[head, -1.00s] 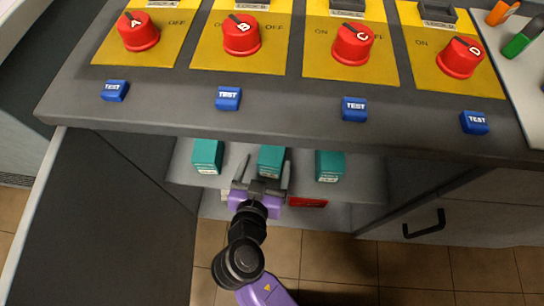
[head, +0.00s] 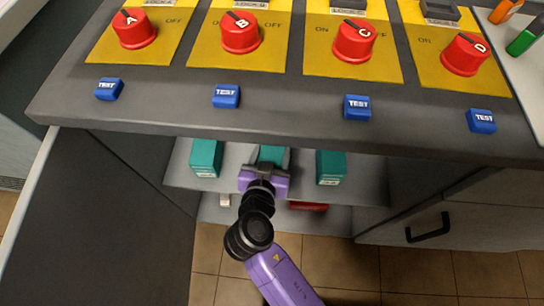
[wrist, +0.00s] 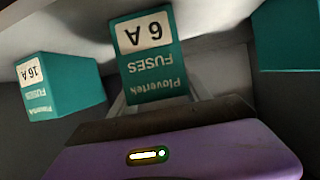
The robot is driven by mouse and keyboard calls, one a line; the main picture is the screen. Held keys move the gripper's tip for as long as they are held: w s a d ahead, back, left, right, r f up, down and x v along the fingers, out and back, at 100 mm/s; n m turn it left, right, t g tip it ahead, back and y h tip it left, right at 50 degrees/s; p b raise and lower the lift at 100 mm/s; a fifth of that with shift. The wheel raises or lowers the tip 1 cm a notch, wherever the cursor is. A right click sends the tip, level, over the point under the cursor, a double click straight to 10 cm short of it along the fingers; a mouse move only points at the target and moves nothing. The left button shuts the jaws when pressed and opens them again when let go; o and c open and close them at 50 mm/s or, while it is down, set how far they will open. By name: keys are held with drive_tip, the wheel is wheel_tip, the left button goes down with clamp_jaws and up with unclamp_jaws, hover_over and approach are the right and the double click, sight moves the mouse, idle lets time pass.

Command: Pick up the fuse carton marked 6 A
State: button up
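The teal fuse carton marked 6 A (wrist: 148,62) appears upside down in the middle of the wrist view. In the head view it is the middle carton (head: 271,153) on the upper shelf, mostly hidden by my gripper (head: 267,166). In the wrist view my gripper's fingers (wrist: 160,92) stand open on either side of the carton's near end. I cannot tell whether either finger touches it. The carton appears to rest on the shelf.
A 16 A fuse carton (wrist: 58,86) stands on one side and another teal carton (head: 330,167) on the other. The counter (head: 290,125) overhangs the shelf. An open door (head: 100,220) stands left. A red object (head: 308,206) lies below.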

clamp_jaws()
drive_tip(key=shift+r, duration=0.1)
